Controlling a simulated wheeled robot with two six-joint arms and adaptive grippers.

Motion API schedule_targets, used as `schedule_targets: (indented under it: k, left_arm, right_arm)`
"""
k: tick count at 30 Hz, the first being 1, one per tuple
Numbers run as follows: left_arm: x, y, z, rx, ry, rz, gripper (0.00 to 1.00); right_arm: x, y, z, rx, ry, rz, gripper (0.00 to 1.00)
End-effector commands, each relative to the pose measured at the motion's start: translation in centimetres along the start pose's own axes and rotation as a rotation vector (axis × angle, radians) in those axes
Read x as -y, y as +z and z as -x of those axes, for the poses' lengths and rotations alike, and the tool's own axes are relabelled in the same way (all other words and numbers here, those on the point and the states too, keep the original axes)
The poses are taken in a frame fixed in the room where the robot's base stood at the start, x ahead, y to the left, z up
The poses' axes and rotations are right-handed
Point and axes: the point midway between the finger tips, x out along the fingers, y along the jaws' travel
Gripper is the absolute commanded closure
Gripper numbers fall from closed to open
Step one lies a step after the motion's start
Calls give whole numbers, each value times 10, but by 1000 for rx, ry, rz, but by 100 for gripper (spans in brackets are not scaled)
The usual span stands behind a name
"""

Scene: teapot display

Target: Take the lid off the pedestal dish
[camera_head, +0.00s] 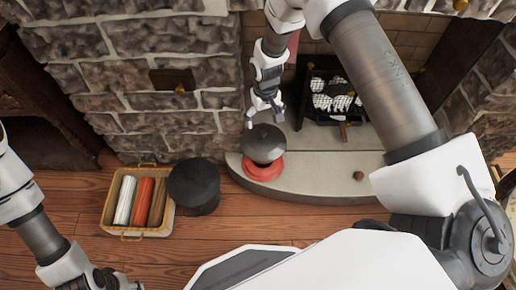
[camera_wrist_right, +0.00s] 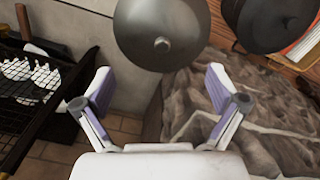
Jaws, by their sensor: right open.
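The pedestal dish (camera_head: 263,173) is red and stands on the left end of the pale hearth. Its dark grey domed lid (camera_head: 264,149) sits on top and hides most of the dish. In the right wrist view the lid (camera_wrist_right: 145,22) fills the top middle, with its round knob (camera_wrist_right: 162,43) facing the camera. My right gripper (camera_head: 266,117) is open and empty, just behind and above the lid; its fingers (camera_wrist_right: 160,82) are spread and apart from the knob. My left gripper (camera_head: 103,280) is at the bottom left edge, partly cut off, and its jaws are unclear.
A black lidded pot (camera_head: 194,187) stands left of the dish, beside a wicker basket (camera_head: 164,224) of coloured rolls. A fire grate (camera_head: 334,98) with pale lumps is behind right. A small brown object (camera_head: 358,176) lies on the hearth (camera_head: 318,182). The stone wall is close behind.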

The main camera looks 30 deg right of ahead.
Motion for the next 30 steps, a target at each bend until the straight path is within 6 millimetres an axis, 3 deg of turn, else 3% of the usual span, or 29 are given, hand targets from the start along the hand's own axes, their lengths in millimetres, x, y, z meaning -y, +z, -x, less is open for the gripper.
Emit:
schedule_targets:
  k: [1,11,18,25,30]
  left_arm:
    - [0,0,-13,-1,0,1,60]
    - [0,-1,-27,-1,0,0,60]
    - [0,0,-50,-1,0,0,60]
    - [0,0,-48,-1,0,0,60]
    - [0,0,-48,-1,0,0,60]
  right_arm:
    - [0,-3,-10,-8,-1,0,4]
    - [1,-3,-42,-10,-1,1,4]
    - [3,-2,-83,-10,-1,1,4]
    - [3,-2,-83,-11,-1,1,4]
    - [3,-2,-83,-11,-1,1,65]
